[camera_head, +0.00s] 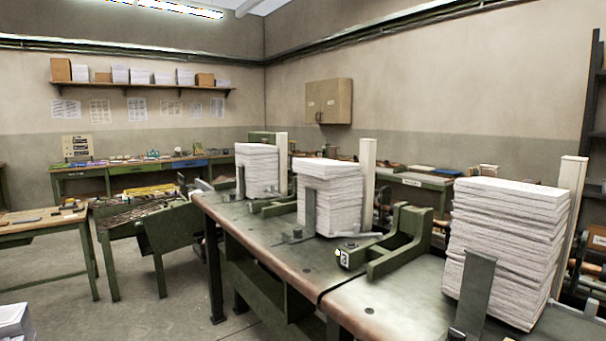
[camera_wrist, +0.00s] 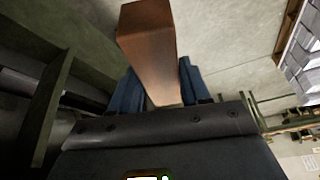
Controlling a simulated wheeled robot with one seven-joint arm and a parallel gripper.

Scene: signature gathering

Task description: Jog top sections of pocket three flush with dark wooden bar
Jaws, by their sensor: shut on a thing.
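My gripper (camera_wrist: 165,92) shows in the wrist view, its blue fingers shut on the brown wooden bar (camera_wrist: 148,40), which juts up and away from them. The head view shows neither gripper nor bar. Three tall stacks of white paper sections stand in pockets along the bench: a far stack (camera_head: 257,170), a middle stack (camera_head: 330,197) and a large near stack (camera_head: 508,240) at the right. The near stack has uneven layers. I cannot tell which is pocket three. Part of a paper stack (camera_wrist: 303,52) shows at the wrist view's right edge, apart from the bar.
The stacks have pale upright posts (camera_head: 367,185) behind them and grey-green plates (camera_head: 474,295) in front. A green bracket (camera_head: 400,240) stands between the middle and near stacks. The bench top (camera_head: 375,298) is bare along its front. Side tables stand at the left.

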